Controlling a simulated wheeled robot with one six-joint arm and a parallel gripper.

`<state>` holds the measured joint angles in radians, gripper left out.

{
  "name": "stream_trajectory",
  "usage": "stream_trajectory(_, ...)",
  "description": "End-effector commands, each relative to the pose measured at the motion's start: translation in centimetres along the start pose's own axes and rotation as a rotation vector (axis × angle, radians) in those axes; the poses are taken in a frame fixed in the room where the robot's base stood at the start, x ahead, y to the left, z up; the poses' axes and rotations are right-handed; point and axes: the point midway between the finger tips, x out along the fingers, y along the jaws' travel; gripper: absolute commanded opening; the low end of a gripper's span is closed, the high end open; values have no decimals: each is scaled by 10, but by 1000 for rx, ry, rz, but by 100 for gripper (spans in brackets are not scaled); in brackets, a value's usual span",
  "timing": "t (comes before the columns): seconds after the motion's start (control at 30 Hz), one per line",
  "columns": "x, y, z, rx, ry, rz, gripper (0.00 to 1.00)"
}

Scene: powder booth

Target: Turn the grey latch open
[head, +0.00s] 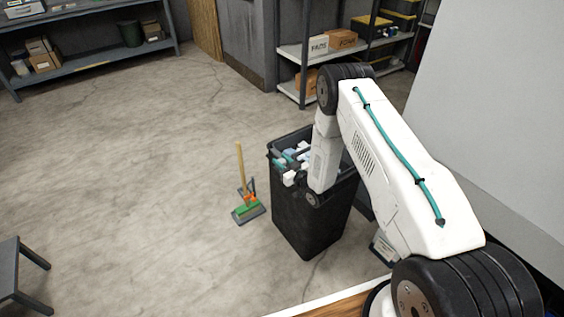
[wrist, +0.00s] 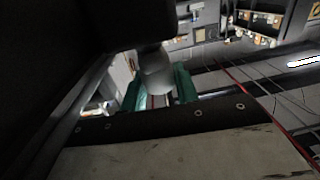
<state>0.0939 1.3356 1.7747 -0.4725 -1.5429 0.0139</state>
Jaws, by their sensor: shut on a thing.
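In the wrist view, a grey rounded piece (wrist: 157,74), which looks like the latch, sits below a dark block. The teal fingers of my gripper (wrist: 160,97) are on either side of it, shut on it. How far the latch is turned cannot be told, as its mount is dark and partly hidden. In the head view my arm reaches away to the black bin, and my gripper and the latch are hidden.
A black bin (head: 310,215) full of pale and teal pieces stands by my arm. A broom with a green head (head: 248,212) is left of it. A pale panel (wrist: 180,155) with a dark riveted edge lies close below my gripper.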

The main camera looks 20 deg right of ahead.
Motion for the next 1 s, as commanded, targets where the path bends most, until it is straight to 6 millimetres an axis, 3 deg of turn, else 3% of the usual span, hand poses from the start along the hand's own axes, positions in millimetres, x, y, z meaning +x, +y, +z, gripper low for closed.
stream_trajectory(0.3,0,0,0,1,0,-126,7)
stream_trajectory(0.8,0,-1,0,1,0,-149,7)
stream_trajectory(0.83,0,-1,0,1,0,-149,36)
stream_trajectory(0.87,0,-1,0,1,0,-148,44)
stream_trajectory(0.9,0,-1,0,1,0,-148,50)
stream_trajectory(1.0,0,-1,0,1,0,-148,50)
